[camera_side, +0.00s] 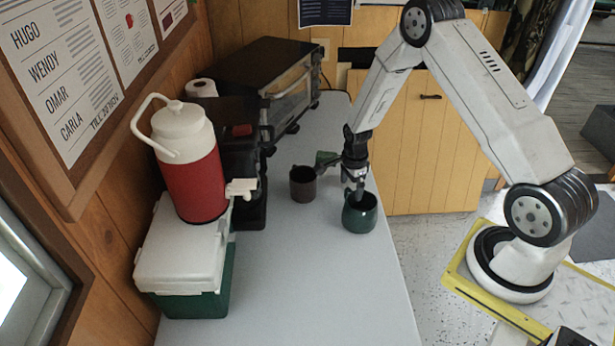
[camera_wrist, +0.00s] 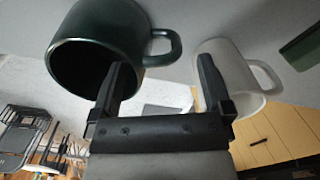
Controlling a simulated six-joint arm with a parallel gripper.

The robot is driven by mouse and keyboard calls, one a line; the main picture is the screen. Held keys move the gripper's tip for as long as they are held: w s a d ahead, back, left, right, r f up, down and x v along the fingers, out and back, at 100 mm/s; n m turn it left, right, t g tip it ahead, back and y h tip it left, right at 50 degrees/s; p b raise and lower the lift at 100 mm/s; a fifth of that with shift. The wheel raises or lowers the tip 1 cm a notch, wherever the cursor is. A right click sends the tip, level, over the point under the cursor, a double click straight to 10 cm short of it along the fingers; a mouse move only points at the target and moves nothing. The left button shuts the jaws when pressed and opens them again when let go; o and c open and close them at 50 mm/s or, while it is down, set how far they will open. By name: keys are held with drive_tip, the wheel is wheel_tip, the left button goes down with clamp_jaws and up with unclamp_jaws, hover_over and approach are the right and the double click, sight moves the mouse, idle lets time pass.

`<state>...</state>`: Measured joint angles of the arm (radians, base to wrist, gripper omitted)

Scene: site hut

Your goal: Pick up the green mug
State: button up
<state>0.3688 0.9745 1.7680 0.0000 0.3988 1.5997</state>
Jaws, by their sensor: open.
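The dark green mug (camera_side: 360,218) stands upright on the grey counter near its right edge. In the wrist view the mug (camera_wrist: 125,22) is large at upper left, with its handle reaching into the space between the fingertips. My gripper (camera_side: 355,188) is just above the mug's rim in the side view, fingers pointing down. In the wrist view my gripper (camera_wrist: 163,66) has its fingers wide apart with nothing held. The left finger overlaps the mug's opening in the picture; whether it touches or is inside, I cannot tell.
A dark brown mug (camera_side: 303,185) stands left of the green one. A pale mug (camera_wrist: 222,65) is near the right finger in the wrist view. A red-and-white jug (camera_side: 193,175) sits on a cooler (camera_side: 180,262). A toaster oven (camera_side: 275,80) is at the back. The front counter (camera_side: 300,290) is clear.

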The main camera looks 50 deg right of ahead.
sight(357, 207)
drive_tip(key=shift+w+a+f, duration=0.1)
drive_tip(key=shift+f, duration=2.25)
drive_tip(key=shift+c, duration=0.2)
clamp_jaws()
